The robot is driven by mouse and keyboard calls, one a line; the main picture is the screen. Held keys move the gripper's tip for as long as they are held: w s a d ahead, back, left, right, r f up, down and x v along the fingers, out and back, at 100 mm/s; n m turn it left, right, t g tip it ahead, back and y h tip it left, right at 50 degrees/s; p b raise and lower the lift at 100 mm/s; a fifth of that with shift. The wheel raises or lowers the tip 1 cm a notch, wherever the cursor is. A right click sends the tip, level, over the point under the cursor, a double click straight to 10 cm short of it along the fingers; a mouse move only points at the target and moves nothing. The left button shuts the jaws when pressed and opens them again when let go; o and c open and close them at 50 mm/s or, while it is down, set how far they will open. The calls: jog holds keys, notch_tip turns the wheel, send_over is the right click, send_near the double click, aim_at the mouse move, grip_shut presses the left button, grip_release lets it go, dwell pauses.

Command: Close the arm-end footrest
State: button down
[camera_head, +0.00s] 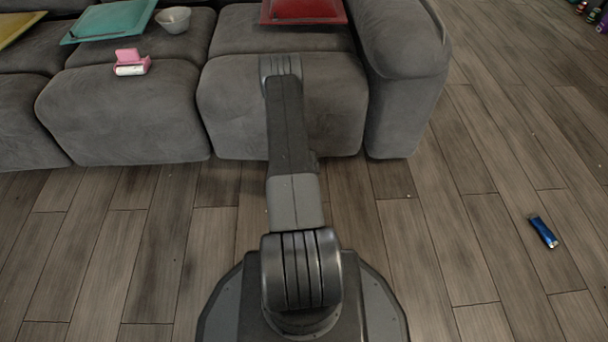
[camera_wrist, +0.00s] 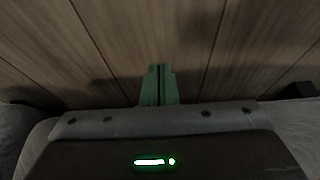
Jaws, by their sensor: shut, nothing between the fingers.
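The arm-end footrest (camera_head: 345,105) is the grey padded section at the front right of the sofa, beside the sofa arm (camera_head: 400,75). It juts forward from the seat, its top roughly level and its front face about even with the front of the sofa arm. My arm reaches over it and hides its middle. My gripper (camera_wrist: 158,85) shows in the wrist view as two green fingers shut together, with floor planks beyond. In the head view my gripper is hidden. Grey surfaces show at both lower sides of the wrist view; I cannot tell whether the gripper touches the footrest.
Other grey footrest sections (camera_head: 122,115) lie to the left. A blue object (camera_head: 543,231) lies on the open floor at right.

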jog(key=s+p, duration=0.1)
jog(key=s, duration=0.8)
jog(key=shift+p, duration=0.4)
jog(key=shift+w+d, duration=0.1)
